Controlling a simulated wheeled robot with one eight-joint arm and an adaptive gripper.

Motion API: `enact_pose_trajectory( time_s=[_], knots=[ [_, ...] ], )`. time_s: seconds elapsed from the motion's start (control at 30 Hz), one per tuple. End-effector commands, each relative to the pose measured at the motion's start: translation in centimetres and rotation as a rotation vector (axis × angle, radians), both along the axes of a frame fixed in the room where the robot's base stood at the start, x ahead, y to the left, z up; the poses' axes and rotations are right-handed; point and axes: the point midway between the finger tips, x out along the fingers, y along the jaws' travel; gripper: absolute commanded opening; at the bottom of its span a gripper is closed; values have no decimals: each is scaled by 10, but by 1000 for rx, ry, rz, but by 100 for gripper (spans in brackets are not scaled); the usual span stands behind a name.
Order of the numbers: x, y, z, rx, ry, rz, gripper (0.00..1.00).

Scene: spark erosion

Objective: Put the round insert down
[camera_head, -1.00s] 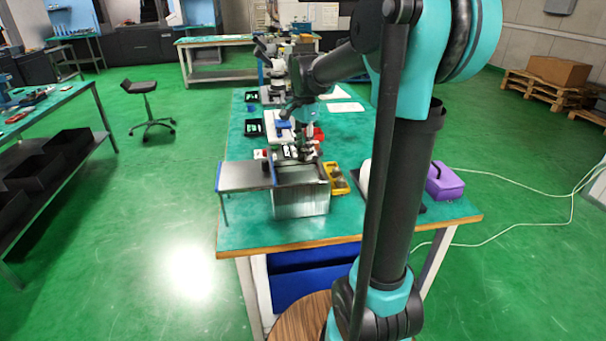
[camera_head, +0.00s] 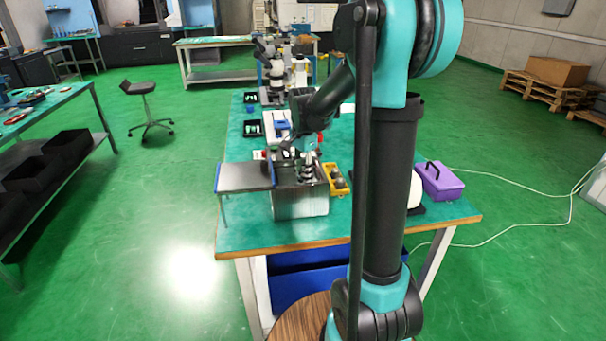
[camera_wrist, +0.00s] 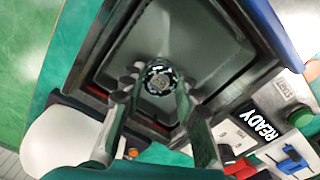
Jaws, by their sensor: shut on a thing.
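In the wrist view the round insert (camera_wrist: 160,79), a small dark disc with a pale patterned rim, sits between the fingertips of my gripper (camera_wrist: 161,82). The fingers are shut on it. Behind it lies the grey, recessed inside of the metal tank (camera_wrist: 200,35). I cannot tell whether the insert touches the tank floor. In the head view my gripper (camera_head: 308,172) is at the top of the silver tank (camera_head: 300,203), near the table's front. The insert is too small to make out there.
A grey side shelf (camera_head: 245,177) adjoins the tank on the left. A yellow bin (camera_head: 337,180) stands close on its right. A purple box (camera_head: 438,181) is farther right. In the wrist view a READY panel (camera_wrist: 258,123) with a green button (camera_wrist: 300,116) lies beside the tank.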

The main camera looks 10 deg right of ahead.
Motion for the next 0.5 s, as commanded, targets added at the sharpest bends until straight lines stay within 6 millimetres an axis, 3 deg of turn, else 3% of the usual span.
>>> enact_pose_trajectory(
  time_s=[0.07,0.1,0.23,0.5],
  knots=[
    [0,0,-2,0,0,0,0],
    [0,0,-2,0,0,0,34],
    [0,0,-2,0,0,0,50],
    [0,0,-2,0,0,0,51]
  ],
)
